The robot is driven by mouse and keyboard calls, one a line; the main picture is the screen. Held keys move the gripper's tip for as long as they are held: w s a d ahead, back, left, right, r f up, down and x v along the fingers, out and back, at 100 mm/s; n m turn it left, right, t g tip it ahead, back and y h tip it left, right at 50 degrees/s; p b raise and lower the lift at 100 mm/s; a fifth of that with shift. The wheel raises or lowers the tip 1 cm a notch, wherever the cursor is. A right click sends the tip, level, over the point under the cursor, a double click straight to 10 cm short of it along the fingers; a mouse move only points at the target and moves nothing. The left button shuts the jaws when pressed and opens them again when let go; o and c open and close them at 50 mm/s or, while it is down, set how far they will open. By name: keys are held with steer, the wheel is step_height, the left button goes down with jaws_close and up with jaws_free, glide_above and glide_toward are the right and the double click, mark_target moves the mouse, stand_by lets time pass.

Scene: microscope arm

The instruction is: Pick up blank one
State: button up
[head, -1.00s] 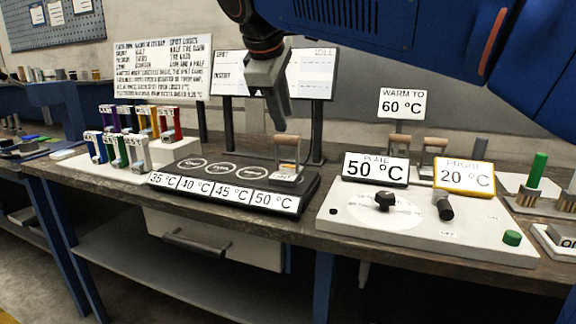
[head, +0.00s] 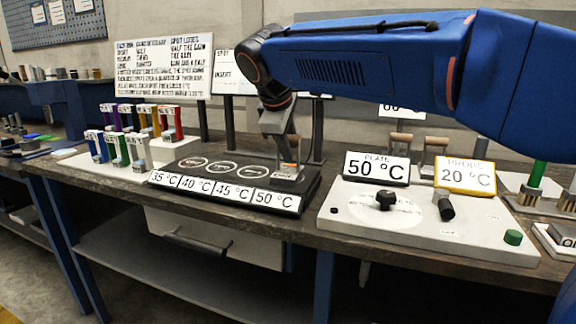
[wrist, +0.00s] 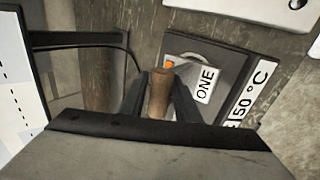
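Blank one (wrist: 205,84) is a light block with a white label reading ONE and an upright wooden handle (wrist: 160,92). It sits on the 50 °C spot at the right end of the dark heating block; in the head view (head: 288,172) it is partly hidden by my gripper. My gripper (head: 286,152) has come down over it from above. In the wrist view its two fingers (wrist: 160,84) stand on either side of the handle, very close to it. I cannot tell whether they press on it.
The dark heating block (head: 222,176) has three other ringed spots. Coloured labelled holders (head: 122,148) stand left of it. A pale control panel (head: 420,222) with a knob and signs is to the right. Display boards (head: 163,70) stand behind.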

steer(key=shift+x, duration=0.8)
jaws_close()
steer(key=shift+r, duration=0.1)
